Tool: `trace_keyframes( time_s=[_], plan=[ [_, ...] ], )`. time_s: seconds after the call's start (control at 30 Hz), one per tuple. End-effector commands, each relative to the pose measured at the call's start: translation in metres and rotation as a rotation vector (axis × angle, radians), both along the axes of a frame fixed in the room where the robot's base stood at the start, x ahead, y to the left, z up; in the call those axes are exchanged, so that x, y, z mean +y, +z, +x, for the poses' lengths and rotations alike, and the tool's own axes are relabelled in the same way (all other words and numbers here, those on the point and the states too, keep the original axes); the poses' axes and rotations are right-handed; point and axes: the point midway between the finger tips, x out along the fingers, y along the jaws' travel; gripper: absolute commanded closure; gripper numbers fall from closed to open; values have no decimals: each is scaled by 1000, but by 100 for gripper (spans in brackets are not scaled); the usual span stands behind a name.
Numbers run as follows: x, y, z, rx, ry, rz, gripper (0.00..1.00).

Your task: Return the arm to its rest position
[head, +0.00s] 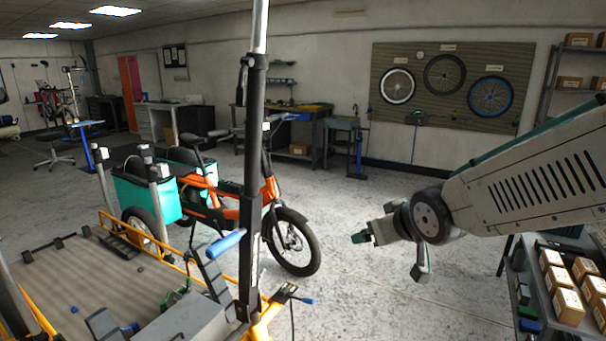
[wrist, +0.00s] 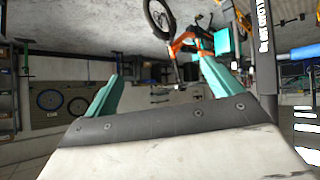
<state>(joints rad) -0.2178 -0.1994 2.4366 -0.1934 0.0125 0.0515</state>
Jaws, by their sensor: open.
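My arm reaches in from the right edge of the head view, its pale slotted link sloping down to a dark round joint. My gripper (head: 362,238) is at the end of it, teal-tipped and pointing left, above bare floor to the right of the bike's front wheel. In the wrist view, my gripper (wrist: 163,75) shows two teal fingers spread wide with nothing between them. That view is upside down, with the floor at the top and the ceiling lights at the lower right.
An orange cargo bike (head: 269,201) with teal boxes stands left of my gripper. A dark post (head: 252,180) rises in front of it. A shelf cart (head: 541,292) with several small cartons is below my arm at right. A wheel board (head: 440,108) hangs behind. Floor between is clear.

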Motion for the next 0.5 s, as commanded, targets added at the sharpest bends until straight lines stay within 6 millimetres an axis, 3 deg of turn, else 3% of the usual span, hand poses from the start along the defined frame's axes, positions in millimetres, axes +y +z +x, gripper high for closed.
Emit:
trace_keyframes(
  time_s=[0.1,0.2,0.4,0.5],
  plan=[
    [-46,7,-56,170,-118,-32,9],
    [-75,9,-113,331,-201,-42,9],
    [-101,10,-221,614,-304,-30,9],
    [-103,11,-256,707,-325,-20,9]
  ],
)
